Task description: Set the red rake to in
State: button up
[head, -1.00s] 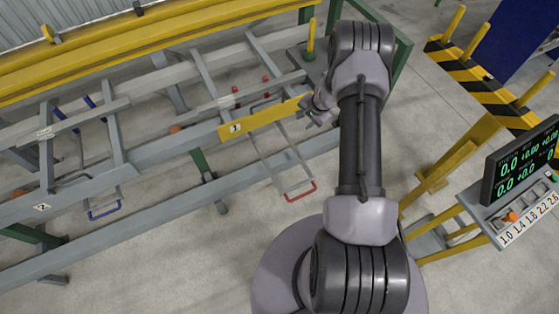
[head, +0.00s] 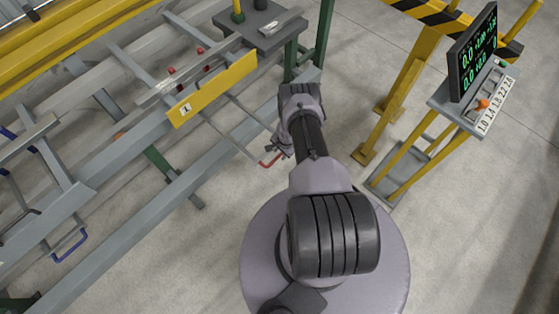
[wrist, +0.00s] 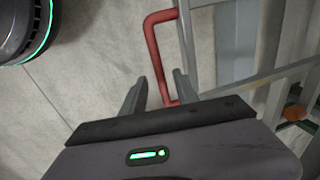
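The red rake's handle (head: 268,161) is a red loop at the near end of thin grey rods, which run back under the yellow plate (head: 213,90). In the wrist view the red handle (wrist: 155,52) stretches between my fingers, its long bar running lengthwise between them. My gripper (wrist: 159,78) is open, with a gap visible on both sides of the bar. In the head view my gripper (head: 277,147) is right beside the handle, and its fingers are partly hidden by my arm.
A blue handle (head: 68,246) hangs at the lower left. Grey rails (head: 140,210) cross the left. A grey shelf (head: 262,28) stands at the back. The console with display (head: 474,52) and orange knob (head: 482,104) stands right. Floor between is free.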

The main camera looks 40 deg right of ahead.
jog(key=shift+w+f+b, duration=0.25)
jog(key=shift+f+b, duration=0.2)
jog(key=shift+f, duration=0.6)
jog(key=shift+r, duration=0.1)
grip_shut()
dwell(0.5)
